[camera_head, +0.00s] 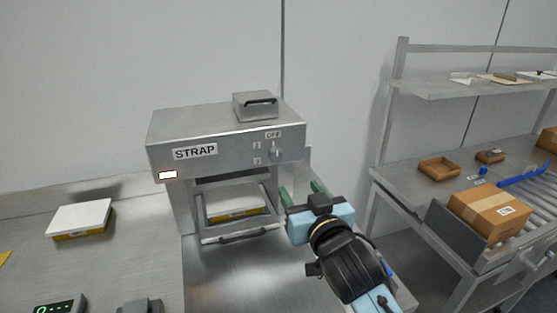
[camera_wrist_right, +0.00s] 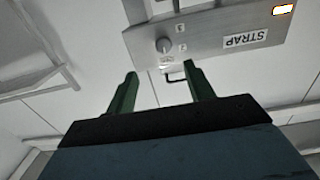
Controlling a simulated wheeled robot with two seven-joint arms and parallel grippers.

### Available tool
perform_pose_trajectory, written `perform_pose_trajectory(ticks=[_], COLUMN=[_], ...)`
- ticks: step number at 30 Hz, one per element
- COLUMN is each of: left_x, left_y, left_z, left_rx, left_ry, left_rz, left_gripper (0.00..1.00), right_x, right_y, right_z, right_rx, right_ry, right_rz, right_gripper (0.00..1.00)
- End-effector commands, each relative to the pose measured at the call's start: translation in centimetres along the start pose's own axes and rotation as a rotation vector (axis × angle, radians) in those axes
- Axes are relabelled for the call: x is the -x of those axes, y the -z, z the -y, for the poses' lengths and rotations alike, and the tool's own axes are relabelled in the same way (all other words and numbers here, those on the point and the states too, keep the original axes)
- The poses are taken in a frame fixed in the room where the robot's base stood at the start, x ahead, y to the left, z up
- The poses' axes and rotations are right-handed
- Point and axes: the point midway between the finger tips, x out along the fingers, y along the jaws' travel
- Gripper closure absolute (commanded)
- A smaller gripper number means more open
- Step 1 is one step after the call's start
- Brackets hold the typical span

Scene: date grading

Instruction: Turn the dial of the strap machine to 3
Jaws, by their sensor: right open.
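The strap machine (camera_head: 225,133) is a grey metal box with a STRAP label, and it stands at the middle of the bench. Its dial (camera_head: 275,151) is a small grey knob on the right of the front face, with OFF above it and small number marks to its left. In the right wrist view the dial (camera_wrist_right: 164,46) shows beyond the fingertips, the picture being turned over. Which mark it points to is too small to tell. My right gripper (camera_head: 302,190) is open and empty, below and right of the dial, apart from it. My left gripper is not in view.
A framed opening with a handle (camera_head: 245,237) sits below the dial and holds a white-topped box (camera_head: 236,205). Another such box (camera_head: 80,218) lies on the bench at left. A shelf rack (camera_head: 402,90) and a roller conveyor with a cardboard box (camera_head: 490,213) stand at right.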

Motion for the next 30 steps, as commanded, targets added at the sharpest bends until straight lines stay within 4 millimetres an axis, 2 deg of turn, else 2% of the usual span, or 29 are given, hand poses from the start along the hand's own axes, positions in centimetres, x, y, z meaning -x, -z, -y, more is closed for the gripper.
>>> perform_pose_trajectory(ticks=[3, 8, 18, 24, 30], left_x=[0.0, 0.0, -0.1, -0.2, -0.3], left_y=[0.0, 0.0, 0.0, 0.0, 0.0], left_z=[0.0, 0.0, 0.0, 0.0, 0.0], left_rx=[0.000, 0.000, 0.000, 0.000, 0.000], left_ry=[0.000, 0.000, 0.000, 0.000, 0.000], left_rz=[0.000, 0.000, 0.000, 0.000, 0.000], left_gripper=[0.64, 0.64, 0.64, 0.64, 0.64], right_x=[-0.9, -2.8, -8.7, -11.6, -13.3], right_y=[0.9, 1.0, 1.1, 1.2, 1.1], right_z=[0.5, 0.5, 0.5, 0.6, 0.6], right_rx=[0.005, 0.005, 0.005, 0.006, 0.004], right_ry=[0.013, 0.012, 0.012, 0.011, 0.012], right_rz=[-0.030, -0.030, -0.028, -0.027, -0.027], right_gripper=[0.47, 0.47, 0.47, 0.47, 0.47])
